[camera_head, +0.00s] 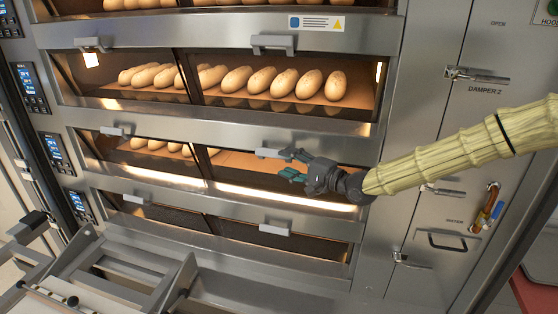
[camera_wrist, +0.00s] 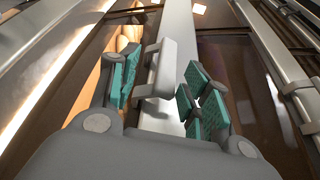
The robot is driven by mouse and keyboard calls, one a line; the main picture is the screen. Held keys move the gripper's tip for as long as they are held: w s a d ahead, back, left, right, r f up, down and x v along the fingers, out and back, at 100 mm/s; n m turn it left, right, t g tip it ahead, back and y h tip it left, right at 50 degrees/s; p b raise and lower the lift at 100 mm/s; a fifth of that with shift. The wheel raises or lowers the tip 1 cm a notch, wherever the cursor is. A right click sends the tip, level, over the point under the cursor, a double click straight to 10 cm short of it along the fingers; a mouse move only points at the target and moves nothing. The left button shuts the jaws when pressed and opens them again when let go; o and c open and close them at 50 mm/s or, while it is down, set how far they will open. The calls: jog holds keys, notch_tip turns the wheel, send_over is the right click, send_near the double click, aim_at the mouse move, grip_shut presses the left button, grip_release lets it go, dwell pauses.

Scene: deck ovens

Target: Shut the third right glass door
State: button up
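The third right glass door (camera_head: 245,178) is in the third deck from the top, right half. Its grey bar handle (camera_head: 272,153) is at the door's upper edge. I cannot tell how far the door stands open. My gripper (camera_head: 293,165) is at the right end of this handle in the head view. In the wrist view my gripper (camera_wrist: 160,92) is open, with green-padded fingers on either side of the grey handle (camera_wrist: 158,70). Gaps show between the handle and the pads, so it is not gripped. My gripper covers part of the door in the head view.
The third left door's handle (camera_head: 112,131) is to the left. Loaves (camera_head: 265,80) fill the second deck above. The fourth deck's right handle (camera_head: 274,230) is below. A metal loader frame (camera_head: 110,270) stands at lower left. A latched steel panel (camera_head: 430,200) is at the right.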

jog(key=shift+v, duration=2.95)
jog(key=s+a+f+n+g+h+b, duration=0.15)
jog(key=s+f, duration=0.45)
jog(key=f, duration=0.6)
jog(key=s+f+g+h+b, duration=0.1)
jog(key=s+f+g+h, duration=0.15)
jog(key=s+f, duration=0.7)
jog(key=s+f+n+g+h+b, duration=0.1)
jog(key=s+f+h, duration=0.15)
jog(key=f, duration=1.25)
jog(key=s+d+f+n+g+h, duration=0.2)
jog(key=s+d+f, duration=0.2)
jog(key=s, duration=0.6)
jog(key=s+d+f+n+g+h+b, duration=0.1)
jog(key=s+d+f, duration=0.4)
jog(key=s, duration=0.5)
jog(key=s+d+f+n+g+h+b, duration=0.1)
jog(key=s+d+f+n+g+h, duration=0.2)
jog(key=s+f, duration=0.4)
jog(key=s+d+h, duration=0.1)
jog(key=s, duration=0.2)
jog(key=shift+d+f, duration=0.15)
jog(key=shift+f, duration=0.2)
